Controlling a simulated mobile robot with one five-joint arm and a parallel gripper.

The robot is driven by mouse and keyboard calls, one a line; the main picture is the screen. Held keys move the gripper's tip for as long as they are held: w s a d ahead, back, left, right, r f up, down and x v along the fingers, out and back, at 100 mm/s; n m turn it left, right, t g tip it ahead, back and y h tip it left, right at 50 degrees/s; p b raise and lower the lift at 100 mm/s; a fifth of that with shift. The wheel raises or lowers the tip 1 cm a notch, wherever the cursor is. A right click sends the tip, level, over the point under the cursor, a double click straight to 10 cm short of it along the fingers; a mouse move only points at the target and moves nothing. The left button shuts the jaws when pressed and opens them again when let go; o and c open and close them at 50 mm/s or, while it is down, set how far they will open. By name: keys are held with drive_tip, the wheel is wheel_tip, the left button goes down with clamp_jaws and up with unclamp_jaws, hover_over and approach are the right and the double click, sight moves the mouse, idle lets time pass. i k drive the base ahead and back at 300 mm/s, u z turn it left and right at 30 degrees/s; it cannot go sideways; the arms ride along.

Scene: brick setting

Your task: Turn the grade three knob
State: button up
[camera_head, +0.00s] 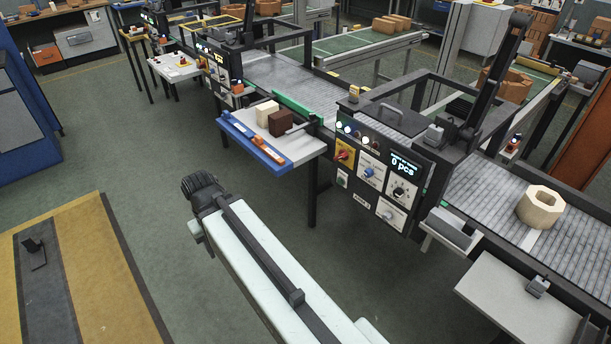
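A dark control panel (385,175) stands on the front of the conveyor frame, right of centre. It carries a red knob on a yellow plate (343,156), a blue knob (368,172), a black dial knob (399,192) and a pale grey knob (388,215). A lit display (403,166) reads "0 pcs". My pale arm link reaches up from the bottom edge, left of and apart from the panel. No gripper fingers show.
A side table (305,147) left of the panel holds a blue rail, a cream block (267,113) and a brown block (281,122). A grey shelf (505,290) juts out front right. Floor before the panel is clear.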

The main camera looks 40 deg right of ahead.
sight(368, 173)
drive_tip(key=u, duration=2.75)
drive_tip(key=k, duration=0.7)
drive_tip(key=z, duration=1.1)
